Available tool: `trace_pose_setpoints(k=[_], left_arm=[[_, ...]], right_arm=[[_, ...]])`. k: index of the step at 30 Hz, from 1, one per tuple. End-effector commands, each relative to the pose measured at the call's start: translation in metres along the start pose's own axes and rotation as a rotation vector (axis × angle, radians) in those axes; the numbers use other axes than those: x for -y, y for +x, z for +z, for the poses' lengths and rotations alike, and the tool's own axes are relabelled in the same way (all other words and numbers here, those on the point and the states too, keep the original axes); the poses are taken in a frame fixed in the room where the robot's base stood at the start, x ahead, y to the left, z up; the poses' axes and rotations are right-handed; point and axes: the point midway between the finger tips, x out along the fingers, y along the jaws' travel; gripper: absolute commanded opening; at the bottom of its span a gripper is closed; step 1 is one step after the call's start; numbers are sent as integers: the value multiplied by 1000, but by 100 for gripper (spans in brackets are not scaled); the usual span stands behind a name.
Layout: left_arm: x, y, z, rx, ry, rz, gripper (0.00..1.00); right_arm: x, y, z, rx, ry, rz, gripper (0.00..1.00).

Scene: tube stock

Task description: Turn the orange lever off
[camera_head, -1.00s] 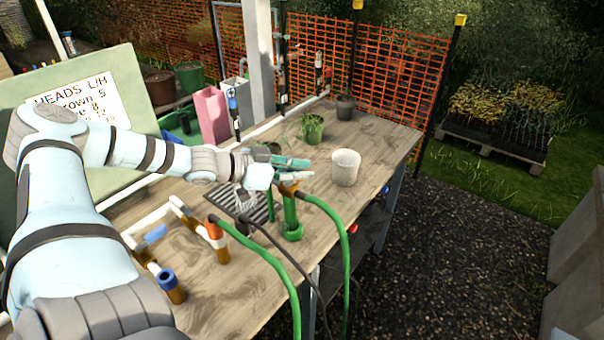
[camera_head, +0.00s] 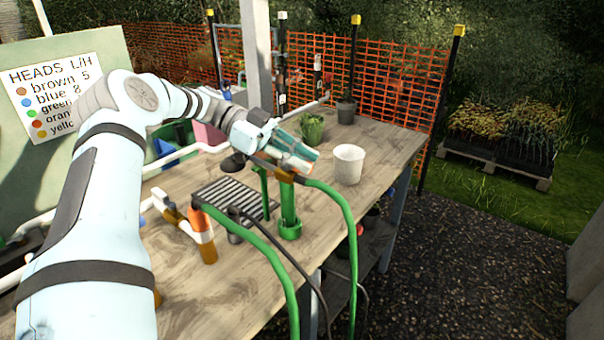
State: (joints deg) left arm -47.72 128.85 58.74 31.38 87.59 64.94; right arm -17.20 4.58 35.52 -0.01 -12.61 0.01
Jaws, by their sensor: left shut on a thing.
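My left gripper (camera_head: 303,158) comes in from the left over the bench, its teal fingers closed at the top of the green standpipe (camera_head: 290,208). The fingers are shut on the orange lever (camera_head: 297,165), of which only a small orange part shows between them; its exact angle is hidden. An orange-brown fitting (camera_head: 286,176) sits just under the fingers, with a green hose running from it to the right and down. My right gripper is not in view.
A white pot (camera_head: 348,164) stands right of the gripper. A green potted plant (camera_head: 312,127) is behind it. A black grate (camera_head: 232,197), an orange and white pipe stand (camera_head: 203,238) and hoses lie left and in front. Orange mesh fence (camera_head: 390,75) closes the back.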

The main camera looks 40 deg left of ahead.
Motion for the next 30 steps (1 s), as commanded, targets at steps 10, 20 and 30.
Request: trace_pose_setpoints(k=[10,20,30], left_arm=[[-2,1,3,10,13,47,0],[-2,1,3,10,14,45,24],[-1,2,1,6,17,47,35]], right_arm=[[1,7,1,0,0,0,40],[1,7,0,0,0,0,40],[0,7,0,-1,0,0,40]])
